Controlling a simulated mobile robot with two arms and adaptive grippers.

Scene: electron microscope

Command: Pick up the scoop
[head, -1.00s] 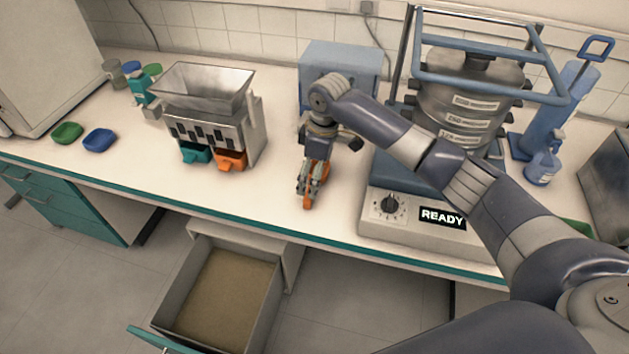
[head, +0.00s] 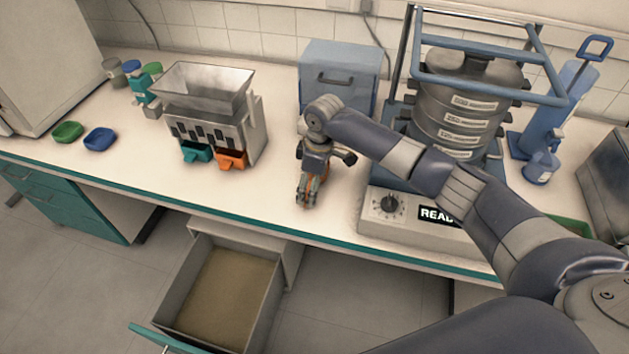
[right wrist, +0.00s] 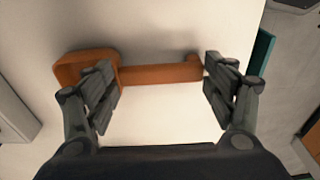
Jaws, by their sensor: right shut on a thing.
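The orange scoop (right wrist: 160,74) lies lengthwise across the right wrist view, with its bowl at the left and its handle running right. My right gripper (right wrist: 157,80) is shut on it, one finger at the bowl end and the other near the handle's end. In the head view my right gripper (head: 308,197) points down at the white bench top, and it hides most of the scoop there. I cannot tell whether the scoop touches the bench. My left gripper is not in view.
A metal hopper unit (head: 205,115) with teal and orange bins stands left of my gripper. The sieve shaker (head: 392,205) stands close on the right, and a blue-grey box (head: 340,72) stands behind. Below the bench edge a sand-filled drawer (head: 225,295) is open.

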